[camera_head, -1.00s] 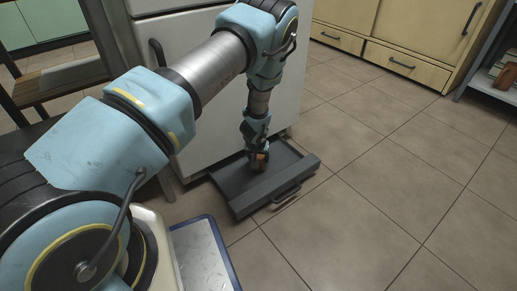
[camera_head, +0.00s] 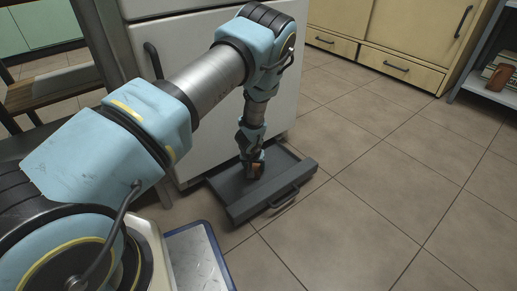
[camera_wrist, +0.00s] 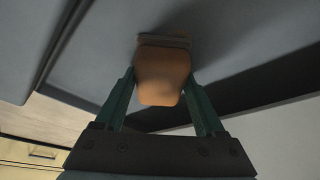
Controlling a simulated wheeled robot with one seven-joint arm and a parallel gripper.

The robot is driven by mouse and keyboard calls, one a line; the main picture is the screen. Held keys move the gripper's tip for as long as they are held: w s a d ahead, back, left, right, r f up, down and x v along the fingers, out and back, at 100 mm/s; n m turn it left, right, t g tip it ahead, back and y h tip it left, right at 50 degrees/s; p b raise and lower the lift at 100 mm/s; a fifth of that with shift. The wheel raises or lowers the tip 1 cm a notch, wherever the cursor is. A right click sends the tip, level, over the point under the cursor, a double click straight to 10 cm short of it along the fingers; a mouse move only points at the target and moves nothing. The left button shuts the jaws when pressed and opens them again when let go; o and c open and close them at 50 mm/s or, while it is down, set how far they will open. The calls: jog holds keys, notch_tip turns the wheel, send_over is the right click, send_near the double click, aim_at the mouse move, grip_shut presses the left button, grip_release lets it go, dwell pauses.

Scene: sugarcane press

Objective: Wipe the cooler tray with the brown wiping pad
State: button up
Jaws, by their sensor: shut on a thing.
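The cooler tray (camera_head: 240,203) is a dark grey, shallow drawer with a front handle. It sticks out low at the foot of a white cabinet. My gripper (camera_head: 255,168) points down into the tray and is shut on the brown wiping pad (camera_wrist: 164,77). In the wrist view the pad's orange-brown block sits between the two green fingers, with a thin brown-grey layer at its far end against the grey tray surface (camera_wrist: 100,60). The pad looks to be at the tray floor, but I cannot tell how firmly it touches. My gripper hides part of the tray floor.
The white cabinet (camera_head: 200,120) rises directly behind the tray. A blue-edged metal platform (camera_head: 203,258) is at the lower front. Yellow wooden drawers (camera_head: 385,62) and a shelf (camera_head: 490,88) stand at the back right. The tiled floor to the right is clear.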

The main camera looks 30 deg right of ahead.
jog(key=shift+d, duration=0.35)
notch_tip(320, 180, up, 3)
jog(key=shift+r+p, duration=0.1)
jog(key=shift+p, duration=0.75)
jog(key=shift+r+p, duration=1.95)
jog(key=shift+r, duration=0.6)
